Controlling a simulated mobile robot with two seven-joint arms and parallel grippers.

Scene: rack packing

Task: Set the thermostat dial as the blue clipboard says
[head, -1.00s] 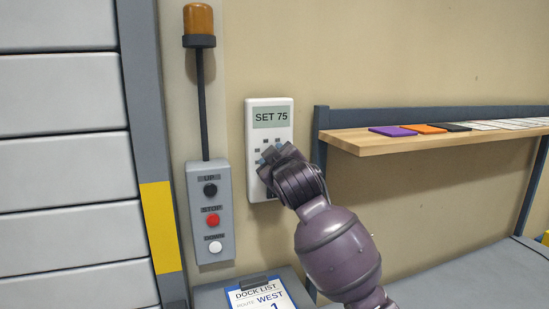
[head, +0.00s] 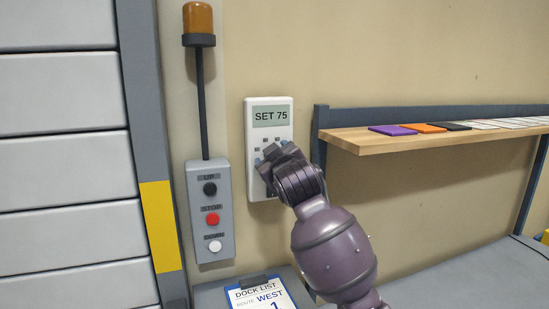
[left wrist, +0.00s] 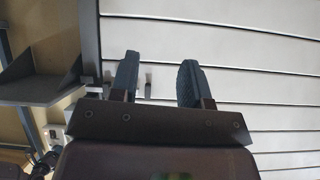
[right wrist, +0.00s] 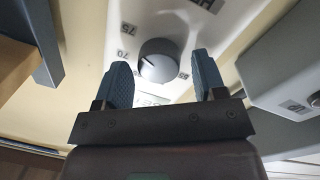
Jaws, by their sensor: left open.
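The dial's dark pointer line is towards the side marked 70, with 75 further round. In the head view my right gripper (head: 276,153) covers the dial. The clipboard (head: 262,297), with blue edges, lies below and reads "DOCK LIST", "ROUTE WEST", "1"; its lower part is cut off. My left gripper (left wrist: 158,76) is open and empty, facing white panels.
A grey control box (head: 211,247) with UP, STOP and DOWN buttons is left of the thermostat, under an orange lamp (head: 198,19). A wooden shelf (head: 372,143) with coloured cards is at the right. A white slatted door (head: 62,155) fills the left.

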